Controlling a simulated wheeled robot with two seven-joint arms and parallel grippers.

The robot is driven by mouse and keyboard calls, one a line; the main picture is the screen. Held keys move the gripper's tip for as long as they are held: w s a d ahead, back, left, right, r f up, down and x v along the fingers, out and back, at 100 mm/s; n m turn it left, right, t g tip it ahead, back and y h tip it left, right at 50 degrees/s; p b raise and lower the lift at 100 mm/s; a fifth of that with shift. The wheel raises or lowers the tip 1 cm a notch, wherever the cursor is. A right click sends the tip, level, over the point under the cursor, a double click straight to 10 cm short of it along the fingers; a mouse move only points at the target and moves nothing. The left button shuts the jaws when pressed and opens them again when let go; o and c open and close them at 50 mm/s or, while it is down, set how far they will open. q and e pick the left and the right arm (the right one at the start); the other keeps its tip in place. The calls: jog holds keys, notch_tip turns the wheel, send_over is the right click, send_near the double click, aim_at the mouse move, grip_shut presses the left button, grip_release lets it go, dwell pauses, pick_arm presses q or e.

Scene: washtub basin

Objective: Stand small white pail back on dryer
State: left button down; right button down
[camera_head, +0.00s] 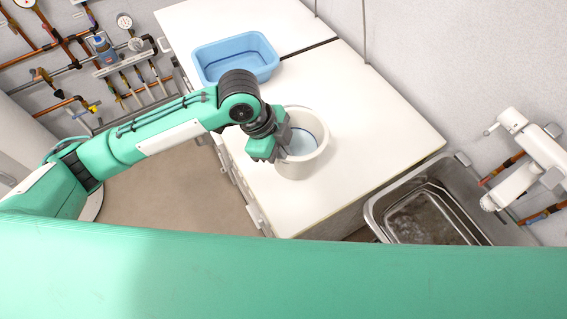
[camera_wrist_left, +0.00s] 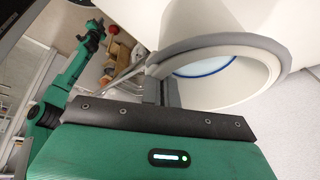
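The small white pail (camera_head: 292,168) stands upright, mouth up, over the white dryer top (camera_head: 385,125); whether its base touches the top is hard to tell. A pale blue inside shows in its mouth. My left gripper (camera_head: 279,143) is at the pail's left rim, with its fingers closed on the wall there. In the left wrist view, a dark finger (camera_wrist_left: 170,88) meets the rim of the pail (camera_wrist_left: 262,50), which fills the upper right. A green arm of mine shows at the left of that view; its gripper is too small to read.
A blue basin (camera_head: 237,58) sits on the white top behind the pail. A metal sink (camera_head: 425,205) lies to the right, beside a white jointed fixture (camera_head: 530,160). Pipes and gauges (camera_head: 110,60) line the wall at the back left. The dryer top right of the pail is clear.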

pick_arm(q)
notch_tip(320, 180, down, 7)
jog(key=p, duration=0.1)
jog(key=shift+f+p, duration=0.15)
jog(key=shift+p, duration=0.15)
jog(key=shift+f, duration=0.1)
jog(key=c, duration=2.1)
grip_release()
jog(key=shift+f, duration=0.1)
jog(key=o, duration=0.4)
jog(key=shift+s, duration=0.1)
